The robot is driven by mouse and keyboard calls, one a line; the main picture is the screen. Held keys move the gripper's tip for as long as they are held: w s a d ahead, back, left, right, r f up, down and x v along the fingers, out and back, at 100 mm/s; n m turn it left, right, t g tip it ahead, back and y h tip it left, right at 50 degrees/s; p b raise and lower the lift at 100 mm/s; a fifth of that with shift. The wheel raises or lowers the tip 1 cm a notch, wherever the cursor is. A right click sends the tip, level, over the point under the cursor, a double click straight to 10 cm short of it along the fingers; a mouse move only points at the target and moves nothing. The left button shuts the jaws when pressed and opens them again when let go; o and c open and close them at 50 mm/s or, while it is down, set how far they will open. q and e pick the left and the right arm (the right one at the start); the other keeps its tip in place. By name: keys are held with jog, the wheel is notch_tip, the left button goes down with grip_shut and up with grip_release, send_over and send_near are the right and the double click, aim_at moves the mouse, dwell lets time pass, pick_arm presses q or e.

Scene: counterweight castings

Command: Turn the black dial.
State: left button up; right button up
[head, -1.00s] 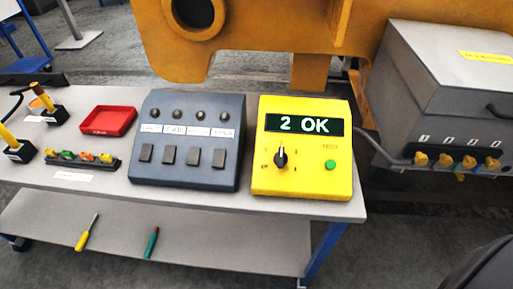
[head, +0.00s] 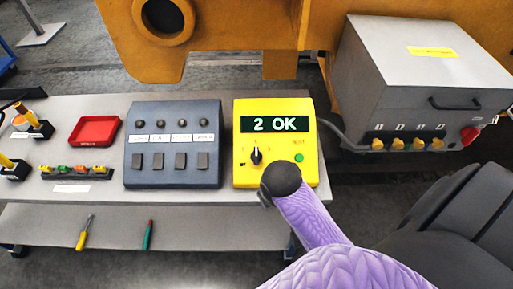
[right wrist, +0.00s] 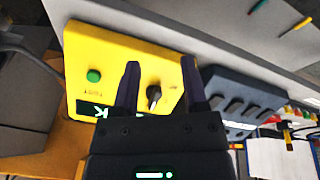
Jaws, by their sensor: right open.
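The black dial (head: 256,156) with a white pointer mark is on the front of a yellow tester box (head: 240,177), left of its green button (head: 299,157). The box's display (head: 275,124) reads "2 OK". My right gripper (head: 281,180) is at the box's lower edge in the head view, its fingers hidden behind the wrist. In the right wrist view my right gripper (right wrist: 160,70) is open, and the dial (right wrist: 153,95) shows between its two fingers. I cannot tell how far the fingertips stand above the box face. My left gripper is not in view.
A grey-blue switch panel (head: 172,178) stands close left of the tester. A grey cabinet (head: 420,95) with yellow connectors is at right, joined by a cable. Two screwdrivers lie on the lower shelf (head: 185,235).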

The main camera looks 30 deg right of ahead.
aim_at(256, 155)
jog(key=w+d+r+m+g, duration=0.1)
jog(key=w+r+m, duration=0.1)
jog(key=w, duration=0.2)
jog(key=w+d+r+m+y, duration=0.1)
jog(key=w+r, duration=0.1)
jog(key=w, duration=0.3)
jog(key=w+d+r+m+g, duration=0.1)
jog(key=w+d+r+m, duration=0.1)
jog(key=w, duration=0.3)
jog(key=shift+d+r+m+g+y, duration=0.1)
jog(key=shift+m+g+y, duration=0.2)
jog(key=shift+f, duration=0.25)
notch_tip(256, 155, down, 9)
jog(key=b, duration=0.3)
jog(key=shift+f, duration=0.1)
